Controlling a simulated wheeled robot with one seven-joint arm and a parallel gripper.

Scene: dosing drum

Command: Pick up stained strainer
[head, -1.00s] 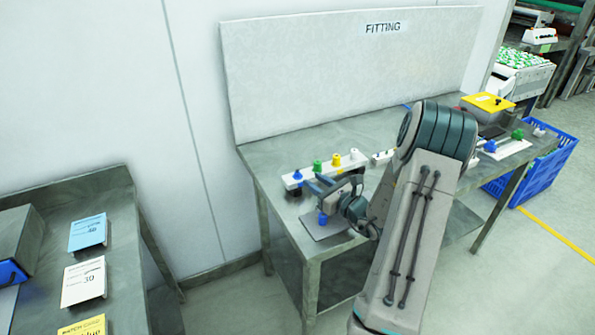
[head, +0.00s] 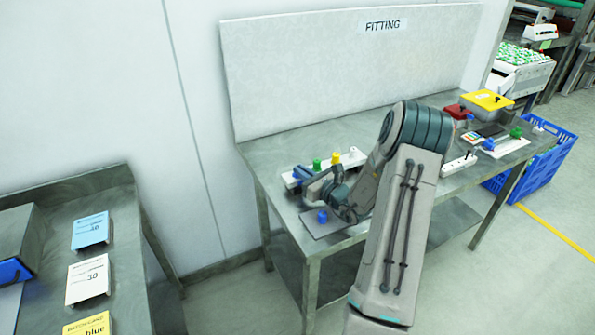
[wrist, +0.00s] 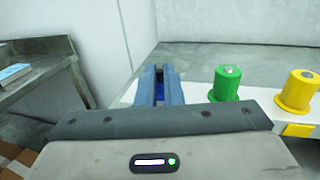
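No stain can be made out on any piece, so I cannot tell which one is the stained strainer. A white rack on the bench holds a green piece (head: 317,165), a yellow piece (head: 336,158) and a white piece (head: 352,152). The green (wrist: 226,84) and yellow (wrist: 298,91) pieces also show in the wrist view, right of my gripper. My gripper (head: 299,177) is at the rack's left end. In the wrist view its fingers (wrist: 160,78) are close together, with a blue piece (wrist: 160,99) showing in the narrow gap. Its grip is unclear.
A blue-topped piece (head: 322,216) stands on a grey plate (head: 338,224) at the bench's front. A side table (head: 120,200) with cards is at left.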

